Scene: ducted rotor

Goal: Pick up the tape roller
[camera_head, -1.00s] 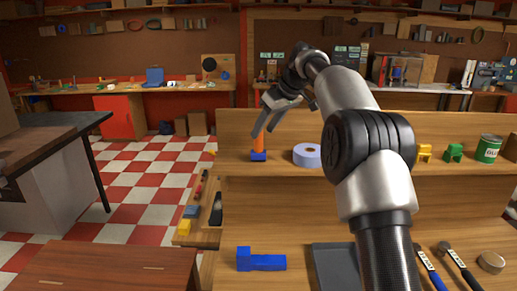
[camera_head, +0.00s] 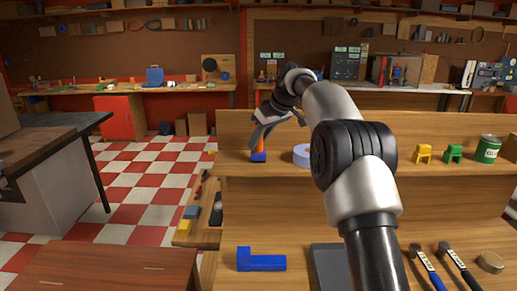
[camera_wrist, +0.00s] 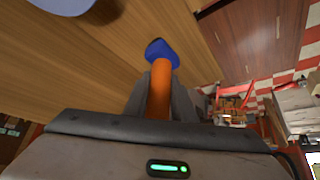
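I take the tape roller to be the tool with an orange handle and a blue end (camera_head: 258,156), upright on the raised wooden shelf. In the wrist view its orange handle (camera_wrist: 159,88) rises between the fingers of my gripper (camera_wrist: 161,80), with the blue end beyond them. My gripper (camera_head: 264,133) is over the tool from above. Its fingers look spread on either side of the handle; firm contact does not show. The handle's upper part is hidden by the gripper.
A lavender tape roll (camera_head: 301,154) lies just right of the tool, partly behind my arm. Yellow (camera_head: 423,153) and green (camera_head: 454,153) small pieces and a green can (camera_head: 487,149) stand farther right. A blue L-shaped block (camera_head: 261,260) lies on the lower bench.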

